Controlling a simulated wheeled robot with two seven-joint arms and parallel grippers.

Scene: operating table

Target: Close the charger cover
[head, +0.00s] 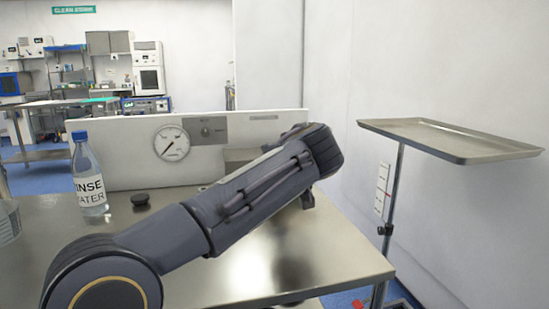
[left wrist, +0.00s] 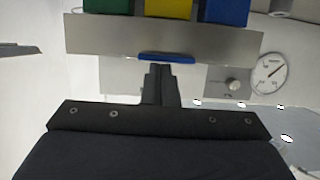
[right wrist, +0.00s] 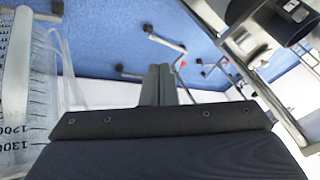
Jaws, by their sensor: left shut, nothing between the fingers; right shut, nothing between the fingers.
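A steel panel (left wrist: 105,40) with a blue strip (left wrist: 166,57) on its edge, apparently the charger cover, shows in the left wrist view. Green, yellow (left wrist: 169,8) and blue blocks sit beside it, cut off by the frame's top. My left gripper (left wrist: 159,69) is shut and empty, its tips close to the blue strip; I cannot tell whether they touch. In the head view my left arm hides most of the charger; only a grey piece (head: 240,155) shows behind it. My right gripper (right wrist: 159,69) is shut and empty over blue floor, away from the charger.
A rinse water bottle (head: 89,180) and a black cap (head: 140,199) stand on the steel table (head: 330,262). A white back panel carries a gauge (head: 172,143). A tray stand (head: 450,139) is at right. A graduated container (right wrist: 15,100) is beside my right gripper.

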